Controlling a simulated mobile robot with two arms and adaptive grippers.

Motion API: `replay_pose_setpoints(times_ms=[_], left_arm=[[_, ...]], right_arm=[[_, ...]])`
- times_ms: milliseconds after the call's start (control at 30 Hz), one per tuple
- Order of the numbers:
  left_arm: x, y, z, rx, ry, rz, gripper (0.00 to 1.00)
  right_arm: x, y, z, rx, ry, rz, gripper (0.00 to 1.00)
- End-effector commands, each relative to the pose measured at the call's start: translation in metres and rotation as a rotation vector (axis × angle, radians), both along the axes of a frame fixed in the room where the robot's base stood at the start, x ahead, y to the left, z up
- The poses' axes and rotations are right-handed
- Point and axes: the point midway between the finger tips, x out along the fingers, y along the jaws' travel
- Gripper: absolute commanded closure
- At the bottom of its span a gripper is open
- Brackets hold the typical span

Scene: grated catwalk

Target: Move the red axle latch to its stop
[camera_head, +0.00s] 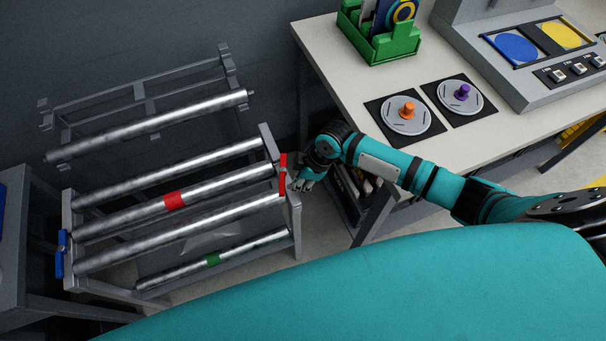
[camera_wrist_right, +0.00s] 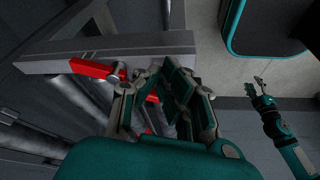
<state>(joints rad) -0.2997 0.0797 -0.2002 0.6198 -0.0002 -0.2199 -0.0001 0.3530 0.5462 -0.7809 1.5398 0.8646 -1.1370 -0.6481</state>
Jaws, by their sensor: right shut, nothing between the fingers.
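The red axle latch (camera_head: 282,175) is a narrow red bar at the right end of the roller rack, standing roughly upright in the head view. In the right wrist view the red latch (camera_wrist_right: 95,68) lies along the grey end beam, with a metal pivot beside it; more red shows behind the fingers. My right gripper (camera_head: 303,184) is just right of the latch, shut and empty. In the wrist view its fingers (camera_wrist_right: 165,75) partly cover the red part; contact cannot be told. My left gripper (camera_wrist_right: 262,88) seems to show small at the right there, its jaws unclear.
The rack holds several metal rollers, one with a red band (camera_head: 174,200), one with a green band (camera_head: 212,259). A blue latch (camera_head: 60,254) is at its left end. The pale workbench (camera_head: 345,75) stands close right of my right gripper, with dials and a green bin (camera_head: 378,45).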

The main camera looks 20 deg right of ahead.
Motion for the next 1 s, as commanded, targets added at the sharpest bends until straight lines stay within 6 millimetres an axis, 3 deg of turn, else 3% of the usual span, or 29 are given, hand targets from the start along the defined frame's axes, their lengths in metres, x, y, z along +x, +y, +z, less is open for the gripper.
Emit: replay_pose_setpoints(times_ms=[1000], left_arm=[[0.0, 0.0, 0.015, 0.0, -0.001, 0.0, 0.6]], right_arm=[[-0.001, 0.008, -0.002, 0.001, -0.001, -0.093, 1.0]])
